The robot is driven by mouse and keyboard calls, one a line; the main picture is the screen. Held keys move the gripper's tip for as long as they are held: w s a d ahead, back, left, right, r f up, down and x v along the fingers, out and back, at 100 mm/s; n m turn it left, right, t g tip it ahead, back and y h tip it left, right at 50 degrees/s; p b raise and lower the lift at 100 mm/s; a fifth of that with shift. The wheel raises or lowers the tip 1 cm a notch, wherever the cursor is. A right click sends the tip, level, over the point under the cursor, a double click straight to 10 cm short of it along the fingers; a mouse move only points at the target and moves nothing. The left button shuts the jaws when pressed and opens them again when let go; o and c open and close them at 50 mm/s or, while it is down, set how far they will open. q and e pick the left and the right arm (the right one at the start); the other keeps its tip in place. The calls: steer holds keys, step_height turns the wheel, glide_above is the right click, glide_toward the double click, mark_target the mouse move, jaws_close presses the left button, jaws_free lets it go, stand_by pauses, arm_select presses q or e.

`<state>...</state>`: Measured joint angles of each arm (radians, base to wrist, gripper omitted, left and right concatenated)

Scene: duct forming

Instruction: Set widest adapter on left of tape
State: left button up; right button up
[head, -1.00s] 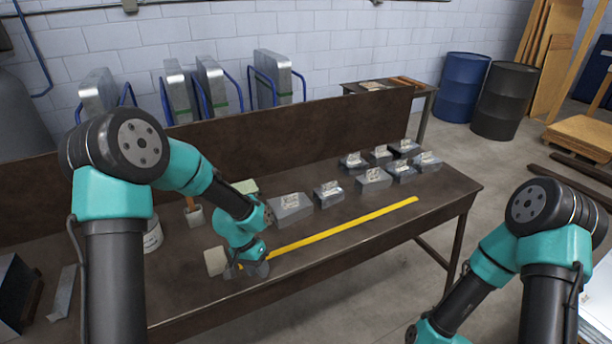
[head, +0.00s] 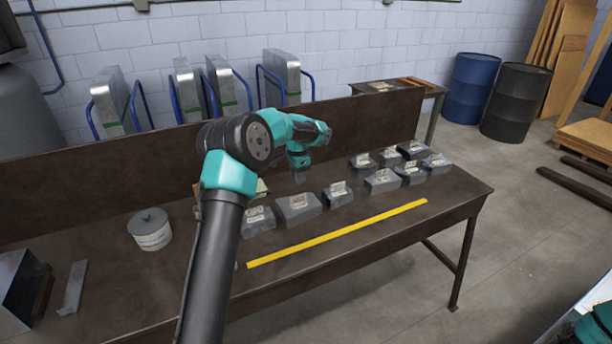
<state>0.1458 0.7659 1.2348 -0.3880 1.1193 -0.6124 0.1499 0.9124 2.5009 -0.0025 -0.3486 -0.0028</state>
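Several grey sheet-metal adapters with pale labels stand on the brown bench behind the yellow tape (head: 340,233). A front row runs from the near left adapter (head: 258,222) through a broad-looking adapter (head: 299,210) and a smaller one (head: 338,196) to one further right (head: 383,182). Others cluster at the right end, such as a far adapter (head: 413,151). Which is widest I cannot tell for sure. My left gripper (head: 300,176) hangs above and behind the broad-looking adapter, apparently apart from it; its fingers are too small to read. My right gripper is out of view.
A round grey-and-white container (head: 150,229) stands on the bench at left, near a metal strip (head: 73,287). A low upright board (head: 100,185) runs along the bench's back. The bench in front of the tape is clear.

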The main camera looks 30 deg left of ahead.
arm_select(q)
steer(key=shift+f, duration=4.55)
jaws_close()
steer(key=shift+r, duration=0.15)
steer(key=shift+r, duration=4.45)
steer(key=shift+d, duration=0.15)
